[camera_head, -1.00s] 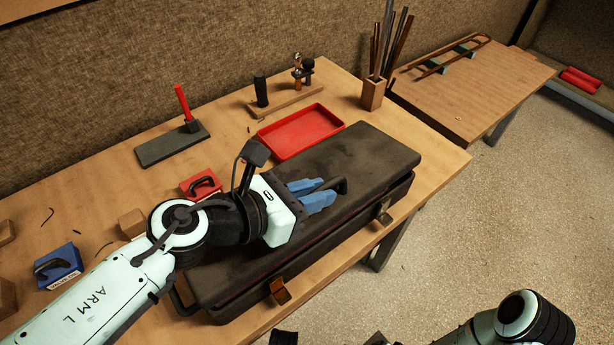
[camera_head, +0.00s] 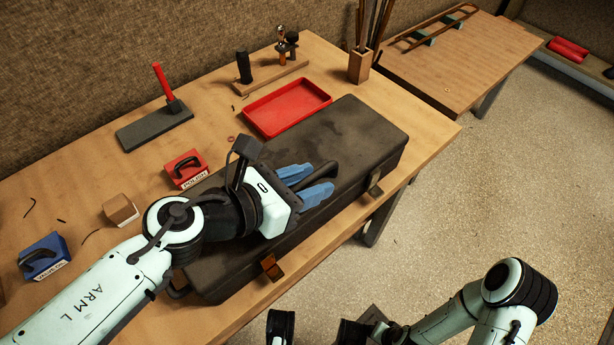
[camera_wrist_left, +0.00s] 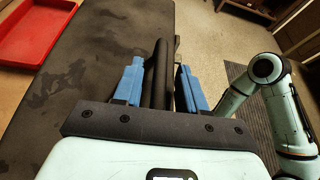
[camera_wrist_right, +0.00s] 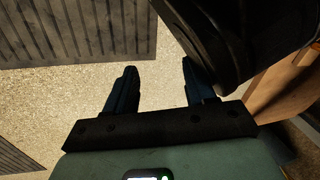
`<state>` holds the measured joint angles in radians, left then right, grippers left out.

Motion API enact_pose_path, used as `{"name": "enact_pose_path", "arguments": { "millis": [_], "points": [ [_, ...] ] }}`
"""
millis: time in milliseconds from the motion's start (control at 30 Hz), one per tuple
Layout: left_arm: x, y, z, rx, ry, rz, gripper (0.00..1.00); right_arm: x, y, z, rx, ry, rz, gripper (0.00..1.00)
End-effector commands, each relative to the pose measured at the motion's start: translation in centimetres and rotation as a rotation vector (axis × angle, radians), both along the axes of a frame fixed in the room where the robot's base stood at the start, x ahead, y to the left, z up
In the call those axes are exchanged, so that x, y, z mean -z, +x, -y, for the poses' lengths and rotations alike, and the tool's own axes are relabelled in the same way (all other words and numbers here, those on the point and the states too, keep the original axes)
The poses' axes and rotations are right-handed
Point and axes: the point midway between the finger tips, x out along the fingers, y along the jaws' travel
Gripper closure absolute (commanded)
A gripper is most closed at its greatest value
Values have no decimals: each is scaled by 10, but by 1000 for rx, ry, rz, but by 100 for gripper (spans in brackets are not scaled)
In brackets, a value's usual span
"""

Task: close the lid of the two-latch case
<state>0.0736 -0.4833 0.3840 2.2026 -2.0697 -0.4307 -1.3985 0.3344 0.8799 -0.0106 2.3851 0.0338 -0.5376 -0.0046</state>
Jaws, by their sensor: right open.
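The long dark case (camera_head: 345,130) lies across the workbench with its lid down; no clear gap shows along the front seam in the head view. Two brass latches stick out on its front, a left one (camera_head: 271,267) and a right one (camera_head: 375,185). My left gripper (camera_head: 308,181) is over the lid, its blue fingers spread on either side of a dark handle (camera_wrist_left: 158,75). The fingers look apart from the handle; contact is hard to tell. My right gripper (camera_wrist_right: 160,82) is open and empty over the floor, in front of the bench.
A red tray (camera_head: 287,107) sits behind the case. A red polish box (camera_head: 185,168), a wooden block (camera_head: 120,209) and a blue box (camera_head: 43,257) stand to the left. Floor in front of the bench is mostly clear.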

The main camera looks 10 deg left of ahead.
Motion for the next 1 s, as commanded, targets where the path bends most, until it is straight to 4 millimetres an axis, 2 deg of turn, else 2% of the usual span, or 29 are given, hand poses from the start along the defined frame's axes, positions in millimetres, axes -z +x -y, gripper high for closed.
{"name": "enact_pose_path", "arguments": {
  "millis": [367,467,633,800,1000],
  "points": [
    [-6,-4,-5,-2,-1,6,60,-5,4,-1,-1,-1,15,45],
    [-13,-14,-14,-4,-1,7,60,-15,13,-2,-3,-2,45,45],
    [-30,-40,-37,-6,-1,9,60,-42,40,-6,-8,-6,137,45],
    [-43,-65,-61,-5,-1,8,60,-56,25,-16,-26,18,99,45],
    [-52,-85,-79,-3,0,5,60,-64,8,-24,-42,40,56,45]
  ]
}}
